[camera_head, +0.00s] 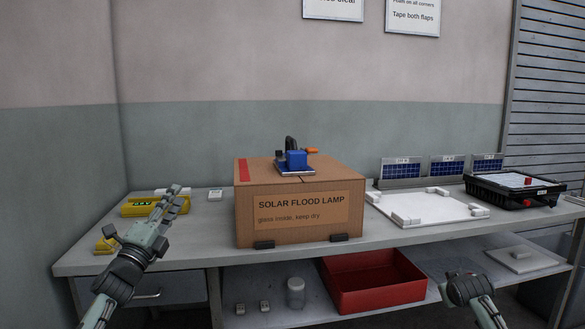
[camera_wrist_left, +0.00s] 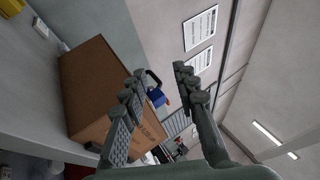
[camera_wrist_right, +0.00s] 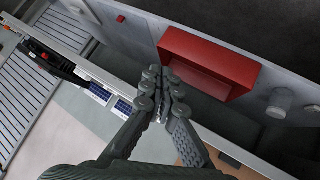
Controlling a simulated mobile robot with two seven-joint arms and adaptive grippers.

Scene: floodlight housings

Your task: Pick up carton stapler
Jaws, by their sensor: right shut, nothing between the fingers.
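The carton stapler (camera_head: 294,160) is blue with a dark handle and an orange tip. It stands on top of a closed brown carton (camera_head: 255,205) labelled "SOLAR FLOOD LAMP". In the left wrist view the stapler (camera_wrist_left: 157,97) shows partly behind my fingers. My left gripper (camera_head: 177,190) is in front of the table's left part, left of the carton and apart from the stapler. Its fingers stand apart in the left wrist view (camera_wrist_left: 158,75), with nothing held. My right gripper (camera_wrist_right: 164,72) is shut and empty, low at the right, away from the stapler.
A white tray (camera_head: 405,216) with corner pads lies right of the carton, before small solar panels (camera_head: 401,169). A black case (camera_head: 510,198) stands at the far right. A yellow object (camera_head: 135,209) lies near my left gripper. A red bin (camera_head: 372,300) sits on the lower shelf.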

